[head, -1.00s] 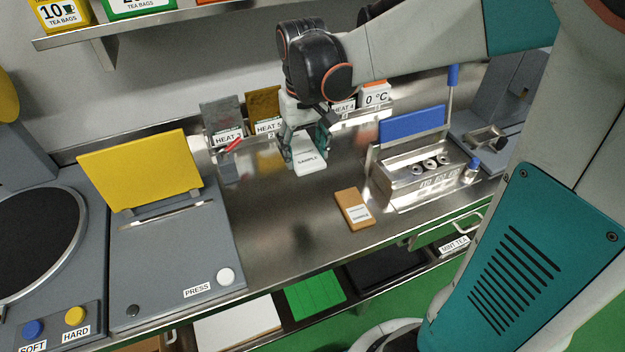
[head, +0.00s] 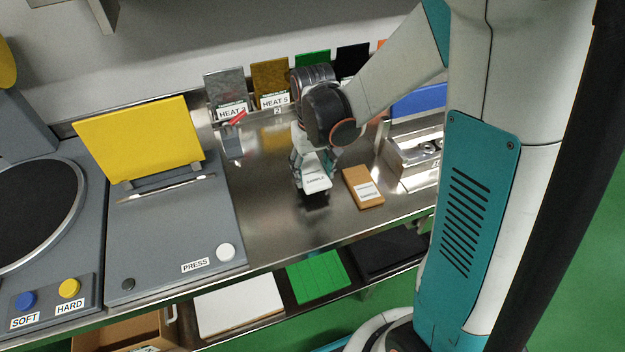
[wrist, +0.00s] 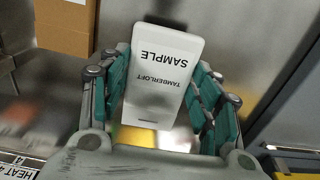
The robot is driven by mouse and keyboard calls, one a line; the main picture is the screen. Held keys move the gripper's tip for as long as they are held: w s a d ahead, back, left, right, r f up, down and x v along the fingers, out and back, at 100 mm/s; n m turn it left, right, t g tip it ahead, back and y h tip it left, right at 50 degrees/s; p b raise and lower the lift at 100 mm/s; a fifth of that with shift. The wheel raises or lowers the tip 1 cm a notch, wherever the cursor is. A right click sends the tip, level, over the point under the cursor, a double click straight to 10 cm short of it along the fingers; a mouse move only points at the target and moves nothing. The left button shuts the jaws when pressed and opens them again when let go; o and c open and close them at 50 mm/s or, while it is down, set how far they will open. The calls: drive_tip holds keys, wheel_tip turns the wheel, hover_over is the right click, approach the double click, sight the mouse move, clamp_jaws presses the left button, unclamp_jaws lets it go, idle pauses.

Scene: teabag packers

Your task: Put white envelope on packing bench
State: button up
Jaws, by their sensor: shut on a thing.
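The white envelope (head: 317,184), printed SAMPLE, is between the fingers of my gripper (head: 309,163) in the head view. The wrist view shows the envelope (wrist: 160,72) clasped between the two teal fingers (wrist: 165,95), its lettering upside down. The packing bench (head: 265,225) is the shiny steel top below. A dark reflection lies under the envelope, which seems a little above the steel; the exact gap is hard to tell. My gripper's rear part is hidden behind the dark wrist joint.
A brown sample packet (head: 363,188) lies just right of the envelope. The grey press (head: 170,240) with its yellow lid stands left. Heat-labelled plates (head: 270,85) line the back wall. A steel device (head: 415,160) stands right. Bare steel lies left of my gripper.

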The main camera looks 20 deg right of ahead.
sight(313, 174)
drive_tip(key=shift+f+b, duration=0.5)
drive_tip(key=shift+f, duration=1.35)
drive_tip(key=shift+f, duration=0.1)
drive_tip(key=o, duration=0.9)
drive_tip(key=shift+o, duration=0.2)
wheel_tip(313, 174, up, 12)
drive_tip(key=r+p, duration=0.1)
drive_tip(key=p, duration=0.3)
drive_tip(key=s+r+t, duration=0.7)
drive_tip(key=s+r, duration=0.3)
drive_tip(key=s, duration=0.3)
drive_tip(key=shift+s+r, duration=0.2)
drive_tip(key=shift+s, duration=0.15)
